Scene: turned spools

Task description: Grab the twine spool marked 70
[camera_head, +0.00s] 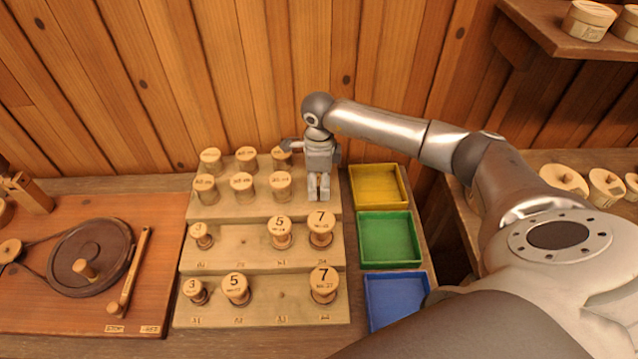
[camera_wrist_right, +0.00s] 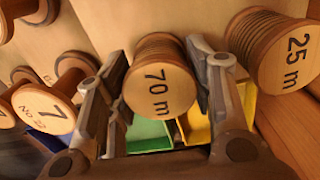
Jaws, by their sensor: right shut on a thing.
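The twine spool marked 70 m (camera_wrist_right: 160,88) shows in the right wrist view, its round face toward the camera, between the two fingers of my right gripper (camera_wrist_right: 166,75). The gripper is shut on it. In the head view my right gripper (camera_head: 319,192) points down over the right end of the top step of the wooden stand (camera_head: 240,210), and the spool is mostly hidden there. I cannot tell whether the spool still touches the stand. My left gripper is not in view.
A spool marked 25 m (camera_wrist_right: 277,52) stands close beside the held one. Several spools fill the stand's steps, including a 7 spool (camera_head: 321,228). Yellow (camera_head: 404,188), green (camera_head: 416,240) and blue (camera_head: 370,308) trays lie to the right. A wooden wheel board (camera_head: 60,312) lies left.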

